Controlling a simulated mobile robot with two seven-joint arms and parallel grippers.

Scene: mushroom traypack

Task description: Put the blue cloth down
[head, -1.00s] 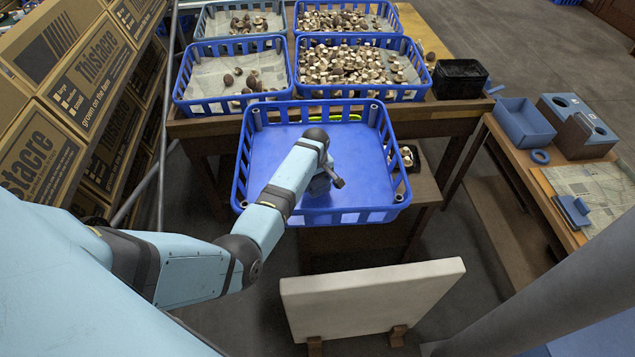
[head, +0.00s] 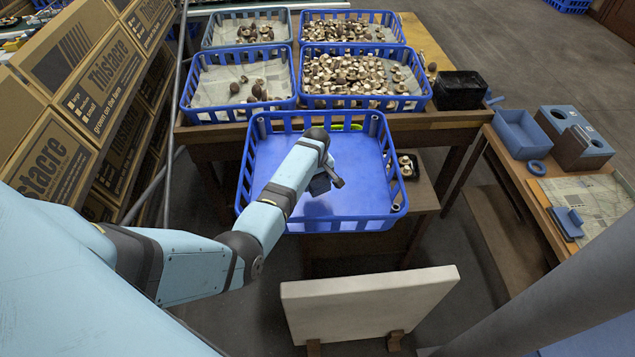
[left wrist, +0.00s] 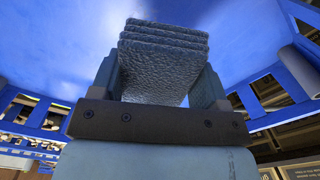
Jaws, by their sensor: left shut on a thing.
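My left gripper (head: 322,184) is over the inside of the empty blue crate (head: 373,217), mostly hidden by its own wrist in the head view. In the left wrist view it is shut on the blue cloth (left wrist: 163,62). The cloth is folded in several layers and sits between the two fingers. The crate's smooth blue floor (left wrist: 60,40) and slotted walls surround it there. I cannot tell whether the cloth touches the crate. My right gripper is not in view.
Crates of mushrooms (head: 365,102) stand on the wooden table behind, beside a black container (head: 460,92). A small tray of mushrooms is right of the empty crate. A side table holds a blue bin (head: 522,134). Cartons (head: 75,85) line the left. A white board (head: 368,305) stands in front.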

